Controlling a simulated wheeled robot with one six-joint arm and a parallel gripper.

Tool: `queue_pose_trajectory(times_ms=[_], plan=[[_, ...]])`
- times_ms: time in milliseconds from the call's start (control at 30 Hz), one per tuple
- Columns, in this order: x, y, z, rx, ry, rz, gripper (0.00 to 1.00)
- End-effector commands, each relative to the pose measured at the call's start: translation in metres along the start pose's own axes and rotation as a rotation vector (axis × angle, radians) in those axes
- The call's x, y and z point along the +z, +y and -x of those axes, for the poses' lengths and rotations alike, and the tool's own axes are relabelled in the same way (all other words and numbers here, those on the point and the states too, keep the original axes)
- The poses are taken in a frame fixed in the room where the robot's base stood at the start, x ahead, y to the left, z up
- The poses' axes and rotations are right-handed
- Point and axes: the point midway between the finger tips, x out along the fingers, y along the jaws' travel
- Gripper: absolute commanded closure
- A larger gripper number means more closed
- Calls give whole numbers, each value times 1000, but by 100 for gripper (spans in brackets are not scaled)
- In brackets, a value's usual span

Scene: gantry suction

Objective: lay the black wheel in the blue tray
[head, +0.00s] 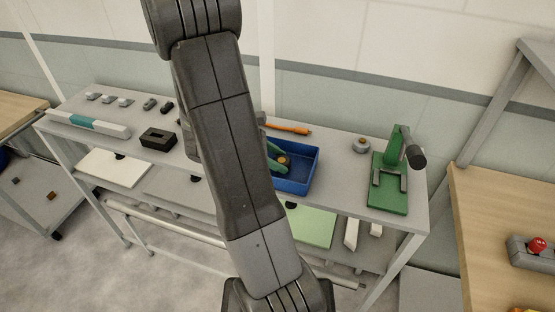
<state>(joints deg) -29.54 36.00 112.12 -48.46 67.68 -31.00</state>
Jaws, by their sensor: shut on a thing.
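The blue tray (304,183) stands on the grey bench top, right of the middle. My own dark arm crosses the view and covers the tray's left part. My gripper (281,160) shows only in part past the arm's edge, as two green fingers over the left of the tray. It is shut on a small dark round thing with a brownish middle (284,160), which seems to be the black wheel. Most of the wheel is hidden, and I cannot tell whether it touches the tray floor.
An orange-handled tool (288,129) lies behind the tray. A green press (388,185) and a small round grey part (361,145) stand to its right. The tray's right side is empty.

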Motion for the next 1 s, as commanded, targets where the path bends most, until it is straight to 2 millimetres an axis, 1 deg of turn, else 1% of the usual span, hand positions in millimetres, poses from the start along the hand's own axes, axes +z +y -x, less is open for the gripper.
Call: queue_pose_trajectory(times_ms=[67, 400, 433, 500, 533, 867, 900, 933, 1000], plan=[[-4, 0, -4, -1, -1, 0, 78], [-7, 0, -6, 0, 0, -1, 78], [-7, 0, -6, 0, 0, -1, 50], [-6, 0, -5, 0, 0, -1, 36], [-6, 0, -5, 0, 0, -1, 32], [-4, 0, -3, 0, 0, -1, 32], [-2, 0, -2, 0, 0, -2, 32], [-4, 0, 1, 2, 1, -2, 32], [-4, 1, 11, 4, 2, -2, 32]])
